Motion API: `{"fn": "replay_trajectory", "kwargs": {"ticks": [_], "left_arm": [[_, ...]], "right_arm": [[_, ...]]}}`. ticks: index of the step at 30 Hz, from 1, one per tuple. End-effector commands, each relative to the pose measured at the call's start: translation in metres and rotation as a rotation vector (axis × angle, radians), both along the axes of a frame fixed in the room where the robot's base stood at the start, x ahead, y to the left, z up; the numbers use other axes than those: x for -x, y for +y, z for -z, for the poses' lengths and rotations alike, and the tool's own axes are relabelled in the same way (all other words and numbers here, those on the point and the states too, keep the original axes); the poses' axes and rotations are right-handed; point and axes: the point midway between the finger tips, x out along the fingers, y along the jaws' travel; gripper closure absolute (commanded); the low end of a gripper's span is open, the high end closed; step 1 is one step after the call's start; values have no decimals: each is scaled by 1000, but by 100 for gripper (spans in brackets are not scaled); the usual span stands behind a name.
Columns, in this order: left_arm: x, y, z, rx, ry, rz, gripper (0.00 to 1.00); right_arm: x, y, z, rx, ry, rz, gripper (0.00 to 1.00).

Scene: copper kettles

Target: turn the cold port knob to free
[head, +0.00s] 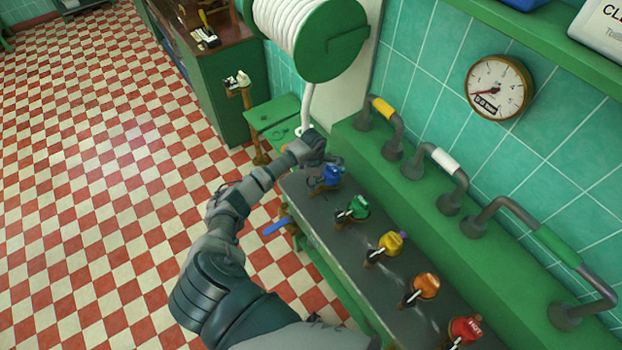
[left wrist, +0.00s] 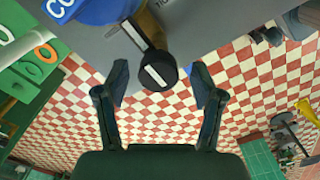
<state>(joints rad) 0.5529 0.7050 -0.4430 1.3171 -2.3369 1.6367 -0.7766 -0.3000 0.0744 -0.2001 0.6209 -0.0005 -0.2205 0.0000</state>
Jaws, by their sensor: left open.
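The cold port knob (head: 331,175) is blue and sits at the far end of a row of coloured knobs on a grey panel. In the left wrist view the blue knob (left wrist: 98,10) is at the top, cut by the frame edge, with the start of a "CO" label. Its dark lever (left wrist: 157,72), with a white mark, points down between my fingers. My left gripper (head: 326,160) is at the blue knob. In the wrist view its open fingers (left wrist: 158,84) stand either side of the lever tip, with gaps visible. My right gripper is out of view.
Green, yellow, orange and red knobs (head: 424,286) continue along the panel (head: 345,238). Pipes with coloured sleeves (head: 445,160) rise behind on a green ledge. A pressure gauge (head: 498,87) is on the tiled wall. A white hose reel (head: 300,30) hangs above. The checkered floor (head: 110,150) is open at left.

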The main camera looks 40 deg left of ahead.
Motion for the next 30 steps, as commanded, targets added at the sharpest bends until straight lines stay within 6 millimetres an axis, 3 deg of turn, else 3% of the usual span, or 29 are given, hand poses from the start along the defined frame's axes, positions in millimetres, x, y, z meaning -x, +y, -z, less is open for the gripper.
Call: {"fn": "replay_trajectory", "kwargs": {"ticks": [9, 16, 23, 30], "left_arm": [[0, 8, 6, 7, 1, -1, 35], [0, 9, 6, 5, 0, -2, 92], [0, 9, 5, -2, 1, -9, 92], [0, 9, 5, 1, -1, -82, 92]], "right_arm": [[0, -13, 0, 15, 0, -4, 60], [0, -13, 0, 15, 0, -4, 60], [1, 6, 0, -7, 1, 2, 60], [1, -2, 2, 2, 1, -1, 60]]}}
